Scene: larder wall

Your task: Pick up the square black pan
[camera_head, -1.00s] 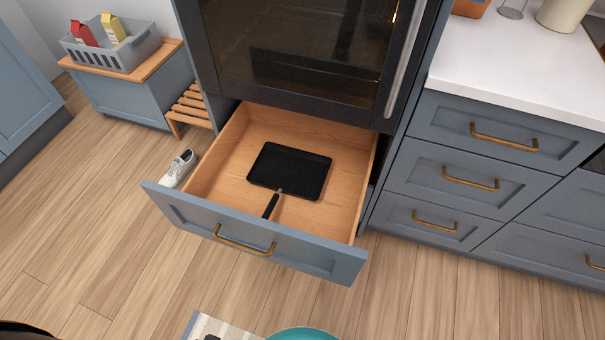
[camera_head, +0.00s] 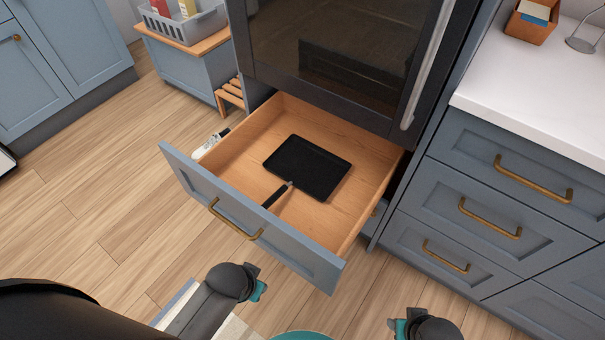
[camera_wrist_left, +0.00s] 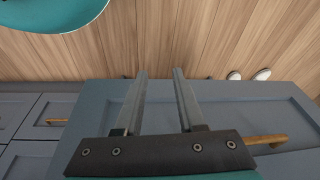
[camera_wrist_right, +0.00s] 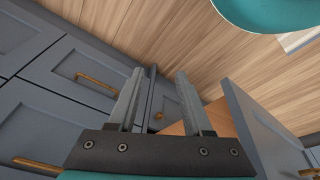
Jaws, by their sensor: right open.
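The square black pan (camera_head: 308,168) lies flat in the open wooden drawer under the oven. Its handle (camera_head: 277,196) points toward the drawer front (camera_head: 245,220). My left gripper (camera_wrist_left: 160,78) is open and empty, facing the blue drawer front in the left wrist view. My right gripper (camera_wrist_right: 158,75) is open and empty, with the open drawer's edge to its right in the right wrist view. In the head view both wrists are low in front of the drawer, apart from the pan. The pan is not seen in either wrist view.
The oven (camera_head: 345,50) stands directly above the back of the drawer. Closed drawers (camera_head: 480,190) under a white counter (camera_head: 540,100) are on the right. A shoe (camera_head: 208,146) lies on the floor left of the drawer.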

